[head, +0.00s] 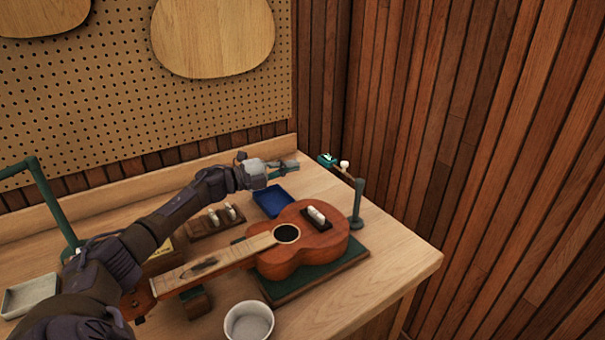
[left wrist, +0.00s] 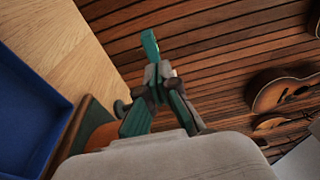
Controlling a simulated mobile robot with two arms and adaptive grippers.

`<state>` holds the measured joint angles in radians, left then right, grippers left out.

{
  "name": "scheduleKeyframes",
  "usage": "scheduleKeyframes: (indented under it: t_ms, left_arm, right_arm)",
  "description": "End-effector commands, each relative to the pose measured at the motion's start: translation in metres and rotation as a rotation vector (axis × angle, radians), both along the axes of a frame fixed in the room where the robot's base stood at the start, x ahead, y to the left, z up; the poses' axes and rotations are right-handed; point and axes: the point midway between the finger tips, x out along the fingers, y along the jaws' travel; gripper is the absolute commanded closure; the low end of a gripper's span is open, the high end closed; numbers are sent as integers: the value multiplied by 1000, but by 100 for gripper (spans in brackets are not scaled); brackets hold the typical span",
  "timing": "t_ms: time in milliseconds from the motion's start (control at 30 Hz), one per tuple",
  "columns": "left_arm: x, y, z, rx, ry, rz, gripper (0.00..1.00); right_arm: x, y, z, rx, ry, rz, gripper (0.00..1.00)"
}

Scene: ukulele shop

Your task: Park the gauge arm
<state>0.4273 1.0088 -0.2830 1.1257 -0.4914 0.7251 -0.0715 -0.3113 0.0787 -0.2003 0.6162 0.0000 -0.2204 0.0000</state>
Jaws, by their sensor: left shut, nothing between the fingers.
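The gauge arm (head: 350,178) reaches from the top of a green post (head: 357,208) at the bench's right side. It has a white knob (head: 345,165) and a teal head (head: 327,159) at its far end, which points to the upper left, toward the back edge. My left gripper (head: 296,163) is shut and empty, a short gap left of the teal head. In the left wrist view my left gripper's fingers (left wrist: 158,78) come together, with a teal piece (left wrist: 150,46), seemingly the gauge head, just beyond. My right gripper is not in view.
A ukulele (head: 330,246) lies on a green-topped support (head: 318,280), beside the post. A blue tray (head: 273,201) lies below my left gripper. A white bowl (head: 248,321) stands at the front. A wooden block with pale pieces (head: 214,221) is left of the tray.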

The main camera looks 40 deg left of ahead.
Motion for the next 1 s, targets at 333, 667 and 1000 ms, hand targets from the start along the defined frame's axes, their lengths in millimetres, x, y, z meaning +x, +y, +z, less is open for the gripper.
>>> scheduleKeyframes:
  t_ms: [333, 667, 1000]
  left_arm:
    - [-26, 53, -5, -2, 3, 0, 100]
    - [-31, 63, -2, -2, 3, -3, 100]
    - [-31, 62, -3, -2, 3, -3, 100]
  right_arm:
    - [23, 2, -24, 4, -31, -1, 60]
    - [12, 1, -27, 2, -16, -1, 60]
    - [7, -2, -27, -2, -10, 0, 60]
